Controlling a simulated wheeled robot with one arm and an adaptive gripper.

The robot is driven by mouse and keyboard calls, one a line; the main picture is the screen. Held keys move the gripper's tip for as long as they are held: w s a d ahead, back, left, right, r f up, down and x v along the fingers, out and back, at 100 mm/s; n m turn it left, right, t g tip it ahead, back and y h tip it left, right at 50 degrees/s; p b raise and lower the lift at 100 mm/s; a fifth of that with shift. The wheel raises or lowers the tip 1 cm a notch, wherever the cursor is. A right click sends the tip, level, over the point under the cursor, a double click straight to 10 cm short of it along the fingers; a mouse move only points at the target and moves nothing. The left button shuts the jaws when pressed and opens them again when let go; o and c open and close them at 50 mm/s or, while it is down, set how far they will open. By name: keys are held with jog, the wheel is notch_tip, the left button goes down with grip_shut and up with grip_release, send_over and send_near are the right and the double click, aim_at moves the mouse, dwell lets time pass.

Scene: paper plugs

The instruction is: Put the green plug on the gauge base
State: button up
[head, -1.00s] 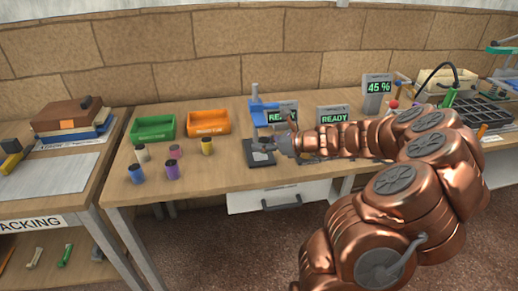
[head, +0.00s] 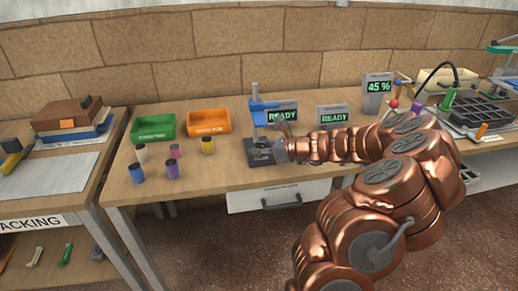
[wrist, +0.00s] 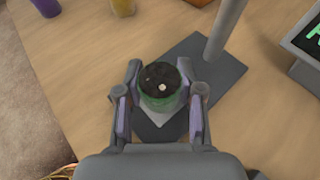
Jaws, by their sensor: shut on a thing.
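My gripper (wrist: 160,95) is shut on the green plug (wrist: 158,101), which has a dark round top and stands upright between the fingers. The plug is over the dark grey gauge base (wrist: 212,73), above a lighter square pad (wrist: 172,131) on it. I cannot tell whether the plug touches the pad. In the head view my gripper (head: 271,150) is at the gauge base (head: 255,161), in front of the gauge's post and blue arm (head: 258,105). The plug is too small to make out clearly there.
White (head: 142,153), pink (head: 175,153), yellow (head: 208,146), blue (head: 137,174) and purple (head: 172,169) plugs stand left of the gauge. Green (head: 153,129) and orange (head: 209,123) bins are behind them. READY displays (head: 333,117) stand close to my arm.

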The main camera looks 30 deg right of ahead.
jog(key=shift+f, duration=0.15)
jog(key=o, duration=1)
jog(key=shift+r, duration=0.25)
jog(key=v, duration=1.2)
